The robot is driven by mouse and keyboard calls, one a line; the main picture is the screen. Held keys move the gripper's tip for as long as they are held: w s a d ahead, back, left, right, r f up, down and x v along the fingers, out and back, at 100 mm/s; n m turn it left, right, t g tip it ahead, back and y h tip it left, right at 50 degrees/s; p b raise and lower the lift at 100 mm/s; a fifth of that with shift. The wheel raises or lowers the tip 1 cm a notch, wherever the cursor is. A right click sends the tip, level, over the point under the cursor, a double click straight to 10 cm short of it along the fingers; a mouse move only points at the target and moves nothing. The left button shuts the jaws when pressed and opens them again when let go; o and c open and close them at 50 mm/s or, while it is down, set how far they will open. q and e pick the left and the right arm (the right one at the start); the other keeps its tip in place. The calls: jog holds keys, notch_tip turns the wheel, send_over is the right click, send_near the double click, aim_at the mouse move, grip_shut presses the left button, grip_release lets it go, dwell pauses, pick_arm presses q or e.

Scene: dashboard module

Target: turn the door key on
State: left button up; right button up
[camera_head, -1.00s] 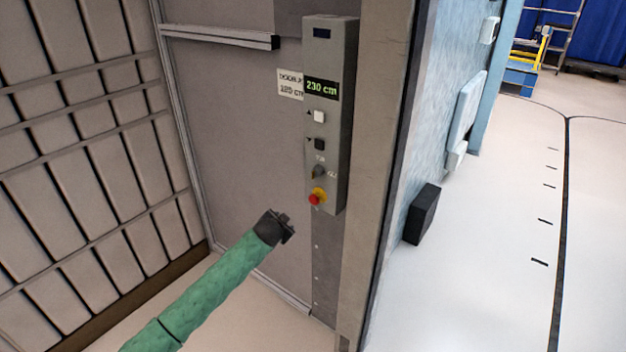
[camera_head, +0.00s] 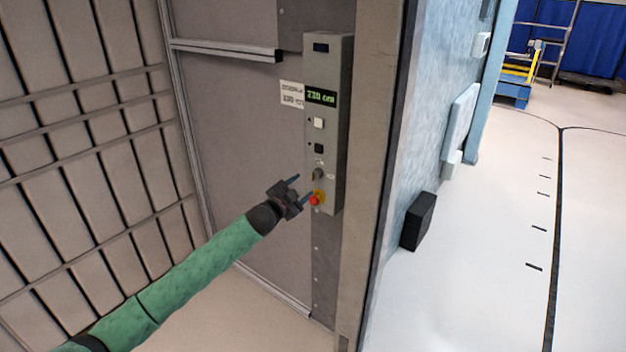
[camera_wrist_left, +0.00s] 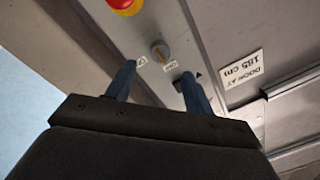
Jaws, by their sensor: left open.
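The door key (camera_head: 317,174) is a small grey rotary switch on the grey control panel (camera_head: 341,120), between the black button and the red emergency knob. In the left wrist view the key (camera_wrist_left: 160,50) shows as a round grey switch with a yellowish mark, with small labels beside it. My left gripper (camera_head: 303,187) is open and empty, just left of the panel near the key's height. In the left wrist view its two blue fingers (camera_wrist_left: 157,80) point toward the panel, with the key beyond the gap between them. My right gripper is not in view.
The red knob on its yellow base (camera_head: 317,198) sits just below the key. A black button (camera_head: 319,148) and a white button (camera_head: 319,123) are above it. A display (camera_head: 321,97) reads 230 cm. A post (camera_head: 370,180) stands right of the panel.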

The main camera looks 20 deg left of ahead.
aim_at(313, 177)
pick_arm(q)
jog(key=shift+p+x, duration=1.6)
jog(key=shift+x, duration=2.15)
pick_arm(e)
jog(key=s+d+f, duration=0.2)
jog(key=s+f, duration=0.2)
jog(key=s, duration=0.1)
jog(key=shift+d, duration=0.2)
pick_arm(q)
jog(key=shift+c, duration=0.4)
jog(key=c, duration=0.9)
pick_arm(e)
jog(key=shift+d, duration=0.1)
